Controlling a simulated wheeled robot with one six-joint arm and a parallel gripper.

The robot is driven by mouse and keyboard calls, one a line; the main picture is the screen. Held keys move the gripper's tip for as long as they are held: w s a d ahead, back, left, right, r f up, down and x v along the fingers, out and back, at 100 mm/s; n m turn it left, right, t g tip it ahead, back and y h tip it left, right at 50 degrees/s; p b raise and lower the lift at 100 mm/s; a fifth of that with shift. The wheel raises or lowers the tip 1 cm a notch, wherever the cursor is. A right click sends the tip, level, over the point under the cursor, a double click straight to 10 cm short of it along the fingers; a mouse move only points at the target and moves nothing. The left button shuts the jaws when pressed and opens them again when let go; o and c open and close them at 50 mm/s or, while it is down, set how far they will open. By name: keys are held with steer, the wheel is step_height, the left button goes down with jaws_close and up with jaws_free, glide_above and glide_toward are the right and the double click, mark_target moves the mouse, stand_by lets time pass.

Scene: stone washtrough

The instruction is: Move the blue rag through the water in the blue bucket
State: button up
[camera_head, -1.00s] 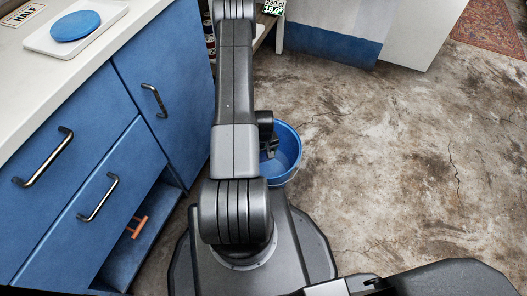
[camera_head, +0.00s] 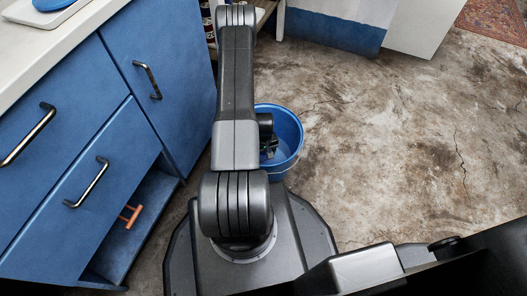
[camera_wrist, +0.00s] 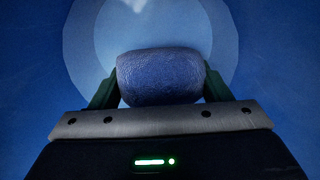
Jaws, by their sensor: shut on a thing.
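The blue bucket (camera_head: 292,130) stands on the floor just beyond my base, partly hidden by my arm. My gripper (camera_head: 268,150) reaches down into it, and its fingers are hidden in the head view. In the wrist view my gripper (camera_wrist: 160,84) is shut on the blue rag (camera_wrist: 160,70), a dark blue, rounded bundle between the two fingers. Behind the rag are the bucket's blue inside (camera_wrist: 272,60) and a paler round area. I cannot tell whether the rag touches the water.
Blue cabinets (camera_head: 160,75) with black handles stand at the left, under a pale counter. An open compartment (camera_head: 150,195) holds an orange-handled thing (camera_head: 131,216). A white and blue block (camera_head: 335,25) stands at the back. The concrete floor (camera_head: 400,150) at the right is clear.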

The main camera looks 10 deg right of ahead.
steer(key=shift+f+b, duration=2.6)
steer(key=shift+f, duration=2.15)
